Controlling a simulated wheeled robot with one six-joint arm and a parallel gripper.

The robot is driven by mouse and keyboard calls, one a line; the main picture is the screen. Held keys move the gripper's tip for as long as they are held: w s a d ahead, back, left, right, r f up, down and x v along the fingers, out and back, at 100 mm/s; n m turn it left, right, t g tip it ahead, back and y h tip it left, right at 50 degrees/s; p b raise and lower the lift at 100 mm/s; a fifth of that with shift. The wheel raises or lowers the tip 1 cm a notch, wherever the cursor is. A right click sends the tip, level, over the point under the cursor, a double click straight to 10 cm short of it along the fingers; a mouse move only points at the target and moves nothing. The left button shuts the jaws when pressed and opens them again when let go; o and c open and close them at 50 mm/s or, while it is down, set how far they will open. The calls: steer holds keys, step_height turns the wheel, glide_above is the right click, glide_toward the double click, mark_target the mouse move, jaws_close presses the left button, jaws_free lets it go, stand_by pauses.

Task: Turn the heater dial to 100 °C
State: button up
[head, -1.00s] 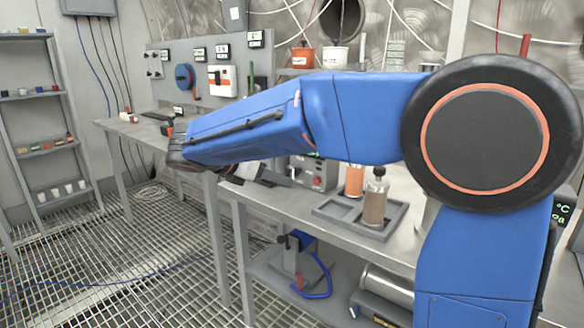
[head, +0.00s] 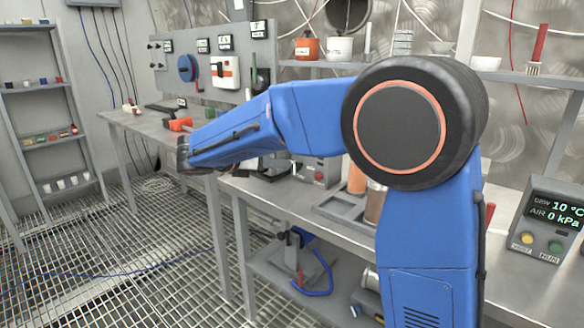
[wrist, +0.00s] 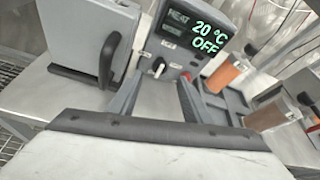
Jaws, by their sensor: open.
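The heater (wrist: 185,45) is a grey box in the wrist view, with a dark display reading HEAT 20 °C OFF in green. Its dial (wrist: 157,67), a small knob with a white part, sits on the front face below the display. My gripper (wrist: 157,98) is open and empty; its two dark fingers point at the heater, with the dial beyond the gap between them and apart from them. In the head view my gripper (head: 183,154) is at the far left end of my blue arm, and the heater (head: 320,172) is partly hidden behind the arm.
A tray (head: 342,207) with brown-filled cylinders (wrist: 272,113) stands right of the heater. A grey block with a black handle (wrist: 108,58) stands to its left. A control box (head: 550,226) reading 10 °C and 0 kPa is at the right. Grated floor lies left of the bench.

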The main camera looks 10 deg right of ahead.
mark_target(295, 167)
steer(key=x, duration=0.8)
steer(key=shift+d, duration=0.1)
steer(key=c, duration=1)
steer(key=shift+c, duration=0.2)
